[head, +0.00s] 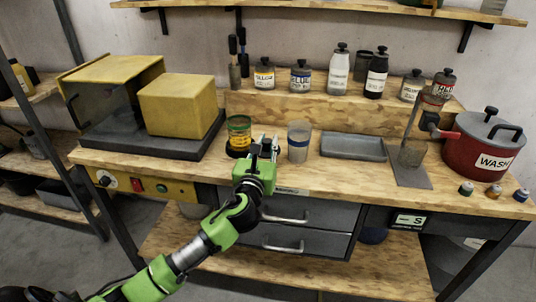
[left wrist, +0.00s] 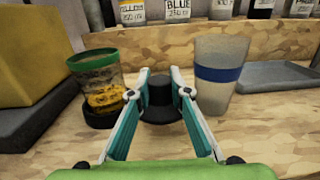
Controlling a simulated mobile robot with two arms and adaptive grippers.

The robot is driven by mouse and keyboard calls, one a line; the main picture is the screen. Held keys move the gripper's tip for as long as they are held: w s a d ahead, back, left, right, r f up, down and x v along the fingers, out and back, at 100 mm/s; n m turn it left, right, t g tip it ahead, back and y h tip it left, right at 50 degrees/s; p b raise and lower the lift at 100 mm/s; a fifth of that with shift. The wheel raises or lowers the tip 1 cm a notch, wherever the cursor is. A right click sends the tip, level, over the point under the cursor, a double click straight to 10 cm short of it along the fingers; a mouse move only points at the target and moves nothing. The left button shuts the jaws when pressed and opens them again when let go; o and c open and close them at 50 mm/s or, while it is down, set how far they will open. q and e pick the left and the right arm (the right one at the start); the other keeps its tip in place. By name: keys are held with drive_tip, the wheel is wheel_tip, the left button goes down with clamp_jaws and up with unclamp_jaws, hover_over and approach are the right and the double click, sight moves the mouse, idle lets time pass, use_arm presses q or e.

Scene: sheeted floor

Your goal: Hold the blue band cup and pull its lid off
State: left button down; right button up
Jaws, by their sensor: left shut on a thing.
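The blue band cup (head: 299,141) is a translucent grey cup standing upright on the bench; it also shows in the left wrist view (left wrist: 216,88). No lid shows on its rim. My left gripper (head: 264,142) is just left of the cup and apart from it. In the left wrist view, my left gripper (left wrist: 160,94) is shut on a black lid (left wrist: 162,104) with a wide, flat brim. The lid is low over the bench between the two cups; I cannot tell whether it touches the wood. My right gripper is not in view.
A grey tray (head: 353,146) lies right of the blue band cup. Labelled bottles (head: 300,77) stand on the ledge behind. A red pot (head: 478,144) is far right.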

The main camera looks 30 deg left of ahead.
sight(268, 152)
use_arm(q)
drive_tip(key=shift+w+f+b, duration=0.2)
drive_tip(key=shift+f+b, duration=0.15)
drive_tip(key=shift+f, duration=1.4)
drive_tip(key=shift+f, duration=0.2)
drive_tip(key=c, duration=1.9)
unclamp_jaws()
drive_tip(key=shift+r, duration=0.1)
